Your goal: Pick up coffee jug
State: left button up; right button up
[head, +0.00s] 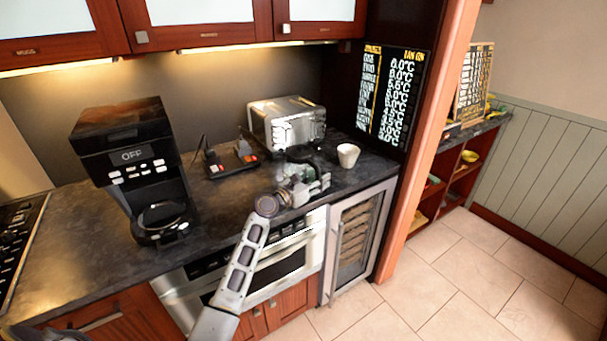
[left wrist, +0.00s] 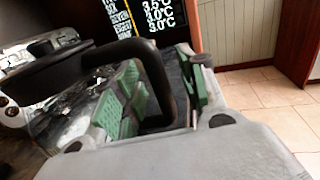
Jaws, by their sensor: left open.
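The coffee jug (head: 299,153) stands on the dark counter in front of the toaster, mostly hidden behind my left gripper in the head view. In the left wrist view its thick black handle (left wrist: 155,75) shows large, with the shiny jug body to the left. My left gripper (head: 308,184) is at the jug, and its green finger pads also show in the left wrist view (left wrist: 160,92). The fingers are apart, with part of the handle between them. I cannot tell whether either pad touches it. My right gripper is not in view.
A white cup (head: 348,155) stands just right of the jug. A metal toaster (head: 287,123) is behind it. A black coffee maker (head: 128,160) stands left, with small dark items (head: 232,160) between. The counter (head: 75,235) is bare at the left front.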

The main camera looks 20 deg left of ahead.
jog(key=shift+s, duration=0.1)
pick_arm(q)
grip_shut()
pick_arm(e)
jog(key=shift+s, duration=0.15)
pick_arm(q)
jog(key=shift+r, duration=0.1)
dwell(0.3)
